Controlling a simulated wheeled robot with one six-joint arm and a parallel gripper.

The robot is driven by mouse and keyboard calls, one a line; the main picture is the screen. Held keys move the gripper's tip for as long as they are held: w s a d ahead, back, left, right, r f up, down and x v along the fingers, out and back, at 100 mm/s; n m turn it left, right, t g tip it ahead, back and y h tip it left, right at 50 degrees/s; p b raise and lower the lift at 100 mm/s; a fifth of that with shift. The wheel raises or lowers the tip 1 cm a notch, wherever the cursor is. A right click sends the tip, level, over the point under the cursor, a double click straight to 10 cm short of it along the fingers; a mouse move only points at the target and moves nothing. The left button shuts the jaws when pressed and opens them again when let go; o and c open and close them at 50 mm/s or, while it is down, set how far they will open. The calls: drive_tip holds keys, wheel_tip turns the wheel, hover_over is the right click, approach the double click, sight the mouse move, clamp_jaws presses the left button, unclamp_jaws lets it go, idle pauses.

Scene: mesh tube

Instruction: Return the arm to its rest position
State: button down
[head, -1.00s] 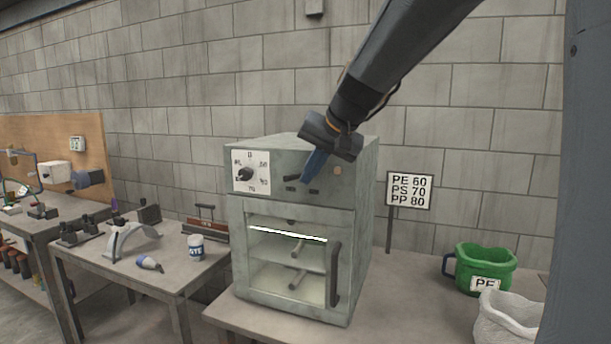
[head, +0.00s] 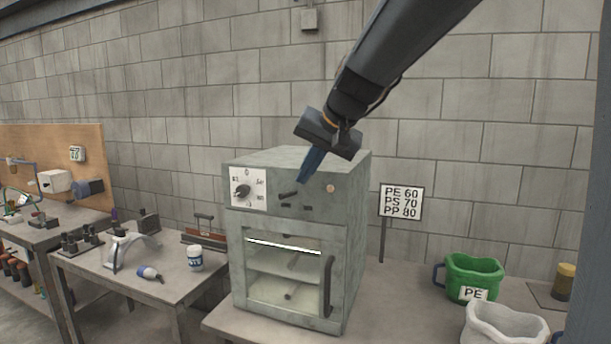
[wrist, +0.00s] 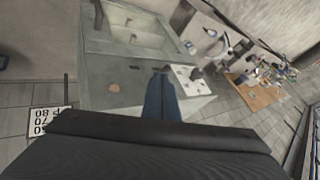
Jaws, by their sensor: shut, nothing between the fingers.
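My gripper (head: 309,168) hangs from my arm in front of the upper part of a grey oven (head: 345,215), close to its control panel. Its blue fingers are together with nothing between them. In the wrist view the shut fingers (wrist: 162,98) point toward the oven's panel (wrist: 125,90). Whether the fingertips touch the panel cannot be told. The oven door (head: 290,270) is closed, with a dark vertical handle (head: 327,285) and a window showing a shelf inside. A dial (head: 242,190) sits on the panel's left side.
A sign reading PE 60, PS 70, PP 80 (head: 401,201) stands right of the oven. A green PE container (head: 472,270) and a white container (head: 500,325) are at the right.

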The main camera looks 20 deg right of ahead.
drive_tip(key=shift+s+a+r+p, duration=0.15)
drive_tip(key=shift+s+r+p, duration=0.25)
drive_tip(key=shift+s+r, duration=0.35)
drive_tip(key=s+f+n+g+h+b, duration=0.1)
drive_tip(key=s+f, duration=0.5)
drive_tip(key=f, duration=0.6)
drive_tip(key=s+a+f+n+g+b, duration=0.1)
drive_tip(key=s+f+n+g+b, duration=0.1)
drive_tip(key=s+f, duration=0.5)
drive_tip(key=s+f+n+g+h+b, duration=0.1)
drive_tip(key=s+f, duration=0.6)
drive_tip(key=f, duration=1)
drive_tip(key=shift+s+a+f+n+g+h+b, duration=0.2)
drive_tip(key=shift+f+n+g+h+b, duration=0.15)
drive_tip(key=shift+g+b, duration=0.55)
drive_tip(key=shift+r, duration=0.1)
